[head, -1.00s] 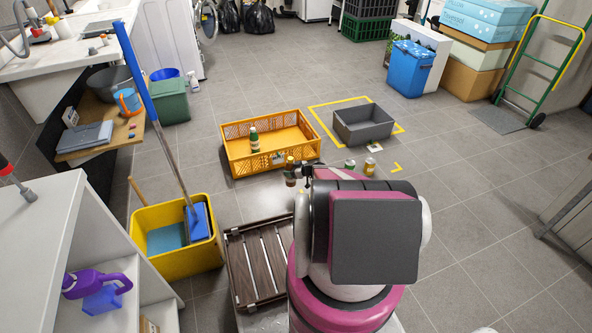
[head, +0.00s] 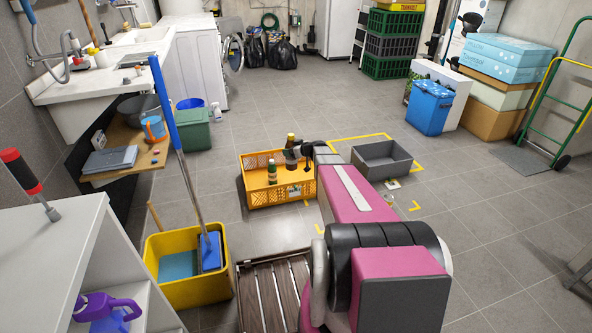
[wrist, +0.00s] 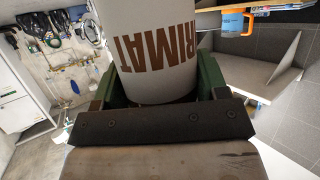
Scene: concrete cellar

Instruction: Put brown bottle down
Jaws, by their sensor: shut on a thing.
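My gripper (head: 297,152) is shut on the brown bottle (head: 291,141), which stands upright in the jaws. In the head view it shows over the back right part of the yellow crate (head: 262,199); I cannot tell whether its base touches the crate floor. The wrist view shows the bottle's white label (wrist: 158,55) with brown letters close up between the green jaw pads. A green bottle (head: 271,172) with a pale label stands in the crate, left of and nearer than the brown one.
A grey bin (head: 376,169) stands right of the crate by yellow floor tape. A yellow mop bucket (head: 197,291) and a slatted wooden platform (head: 262,292) lie nearer. A green bin (head: 193,132) is at the back left. My arm hides the floor right of the crate.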

